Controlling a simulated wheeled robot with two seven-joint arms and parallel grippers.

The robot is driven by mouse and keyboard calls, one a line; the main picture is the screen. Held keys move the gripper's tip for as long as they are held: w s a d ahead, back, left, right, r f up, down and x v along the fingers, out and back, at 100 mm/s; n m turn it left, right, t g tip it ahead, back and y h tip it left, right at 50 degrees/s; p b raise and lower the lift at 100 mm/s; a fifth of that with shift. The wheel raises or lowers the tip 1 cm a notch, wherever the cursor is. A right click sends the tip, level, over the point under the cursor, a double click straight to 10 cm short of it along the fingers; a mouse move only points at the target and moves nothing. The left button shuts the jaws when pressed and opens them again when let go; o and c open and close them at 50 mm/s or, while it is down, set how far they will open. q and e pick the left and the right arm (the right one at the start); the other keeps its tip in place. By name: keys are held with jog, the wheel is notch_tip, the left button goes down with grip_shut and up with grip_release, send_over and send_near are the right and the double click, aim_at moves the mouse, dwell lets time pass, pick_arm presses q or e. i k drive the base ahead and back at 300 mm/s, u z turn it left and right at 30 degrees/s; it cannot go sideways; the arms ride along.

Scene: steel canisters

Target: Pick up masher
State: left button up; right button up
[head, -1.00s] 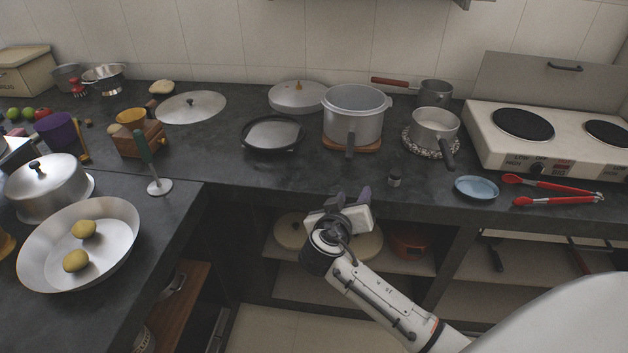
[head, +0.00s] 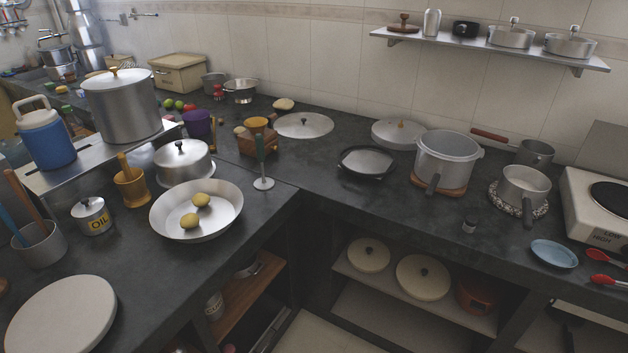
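Neither of my grippers shows in the head view.
A wide steel pan (head: 221,222) with potatoes (head: 189,221) is left of the masher. A wooden box (head: 257,143) stands behind it, and a black frying pan (head: 366,162) lies to its right. The counter's inner corner edge is close by.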

aim_at(263, 183)
jog(key=z, duration=0.8)
jog(key=k, duration=1.05)
jog(key=z, duration=0.3)
jog(key=i, duration=1.85)
jog(key=u, duration=1.9)
jog(key=i, duration=1)
jog(key=u, duration=1.15)
